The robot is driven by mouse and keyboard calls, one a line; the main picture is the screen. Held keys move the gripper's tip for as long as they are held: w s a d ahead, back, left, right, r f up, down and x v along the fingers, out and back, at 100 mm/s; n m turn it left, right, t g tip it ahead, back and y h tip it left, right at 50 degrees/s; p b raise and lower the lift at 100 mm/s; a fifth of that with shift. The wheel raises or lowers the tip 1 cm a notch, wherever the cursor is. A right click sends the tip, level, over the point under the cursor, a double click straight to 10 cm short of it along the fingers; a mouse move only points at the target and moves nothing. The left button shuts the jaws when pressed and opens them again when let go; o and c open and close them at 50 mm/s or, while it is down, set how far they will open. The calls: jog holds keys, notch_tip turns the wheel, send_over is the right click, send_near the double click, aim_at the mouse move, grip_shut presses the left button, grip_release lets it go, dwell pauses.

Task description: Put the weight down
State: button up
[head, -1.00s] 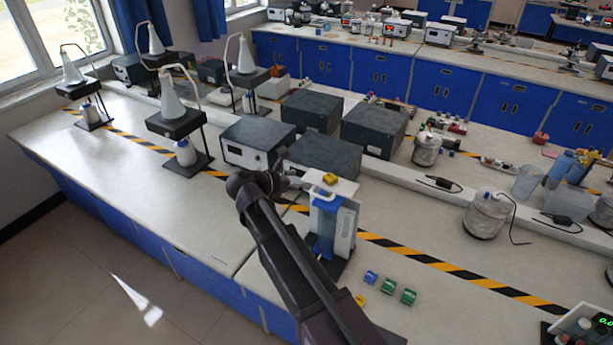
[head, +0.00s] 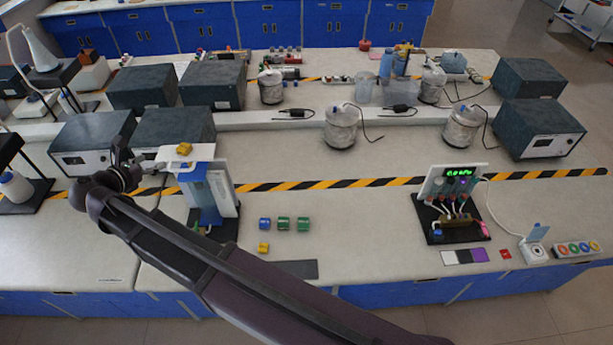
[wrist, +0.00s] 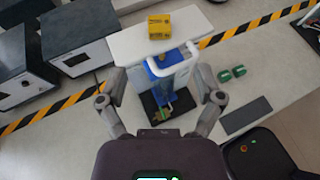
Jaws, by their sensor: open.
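A yellow weight (head: 184,149) lies on the white top plate (head: 170,155) of a blue-and-clear upright apparatus (head: 209,192). The wrist view shows the yellow weight (wrist: 159,27) on the white plate (wrist: 125,46), beyond my fingertips. My gripper (head: 130,167) is beside the plate, to its left in the head view. In the wrist view my gripper (wrist: 161,84) is open, its fingers spread on either side of the apparatus with nothing held. A blue weight (head: 265,224), two green weights (head: 283,224) (head: 303,224) and another yellow weight (head: 263,248) lie on the bench.
Dark instrument boxes (head: 92,143) stand behind and left of my gripper. A grey mat (head: 285,269) lies near the bench's front edge. A meter board with a green display (head: 452,205) stands to the right. The bench between the small weights and this board is clear.

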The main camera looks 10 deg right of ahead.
jog(key=w+d+f+m+g, duration=0.1)
jog(key=d+f+m+g, duration=0.3)
jog(key=d, duration=0.5)
jog(key=w+d+f+m+g, duration=0.1)
jog(key=d+m, duration=0.4)
jog(key=d, duration=0.5)
jog(key=w+d+f+m+g, duration=0.1)
jog(key=d+f+m+g, duration=0.3)
jog(key=d, duration=0.5)
jog(key=s+d+f+m+g+y, duration=0.1)
jog(key=s+d+m+y, duration=0.2)
jog(key=d+m, duration=0.5)
jog(key=s+d+f+m+g+y, duration=0.1)
jog(key=s+d+m+g+y, duration=0.1)
jog(key=s+d+m, duration=0.4)
jog(key=d+m+y, duration=0.1)
jog(key=d+m, duration=0.2)
jog(key=d, duration=0.4)
jog(key=shift+s+f, duration=0.25)
notch_tip(320, 180, down, 11)
jog(key=b, duration=1.1)
